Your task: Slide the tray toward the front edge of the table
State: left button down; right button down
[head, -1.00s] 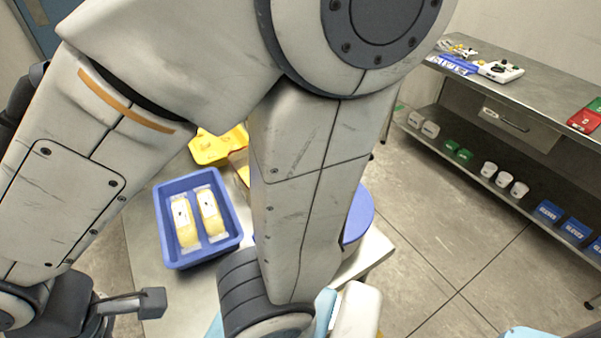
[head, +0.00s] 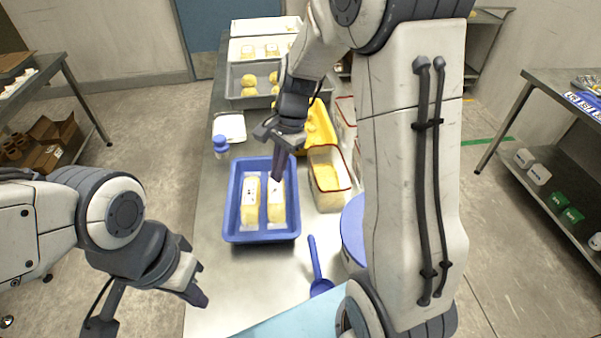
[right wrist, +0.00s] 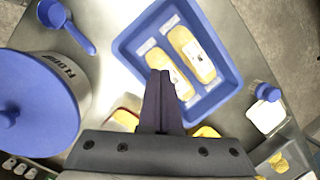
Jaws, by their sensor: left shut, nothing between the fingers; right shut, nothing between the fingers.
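The blue tray (head: 236,205) lies on the steel table and holds two pale yellow packs (head: 276,203), side by side. It also shows in the right wrist view (right wrist: 231,78). My right gripper (head: 277,178) is shut and empty, pointing down over the far right part of the tray. In the right wrist view its closed fingertips (right wrist: 160,73) overlap the tray's inside and one pack. I cannot tell whether they touch anything. My left gripper (head: 200,296) is shut and empty, by the table's left edge, left of and nearer than the tray.
A clear bin with a red rim (head: 328,186) stands close right of the tray. A blue scoop (head: 317,268) and a blue-lidded tub (head: 354,228) are nearer right. A blue-capped bottle (head: 221,147) stands behind left. Bare table (head: 240,275) lies in front of the tray.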

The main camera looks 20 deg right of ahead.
jog(key=w+d+f+m, duration=0.1)
jog(key=d+m, duration=0.1)
jog(key=d, duration=0.2)
jog(key=w+d+f+m, duration=0.1)
jog(key=d+f+m, duration=0.1)
jog(key=d+m, duration=0.1)
jog(key=w+d+f+m+t, duration=0.1)
jog(key=w+d+m, duration=0.1)
jog(key=d, duration=0.2)
jog(key=shift+w+d+f+m+y, duration=0.1)
jog(key=shift+d+f+m+y, duration=0.2)
jog(key=shift+d+m, duration=0.1)
jog(key=shift+f, duration=0.3)
pick_arm(q)
jog(key=shift+r+p, duration=0.55)
jog(key=shift+r, duration=0.05)
pick_arm(e)
jog(key=x, duration=0.9)
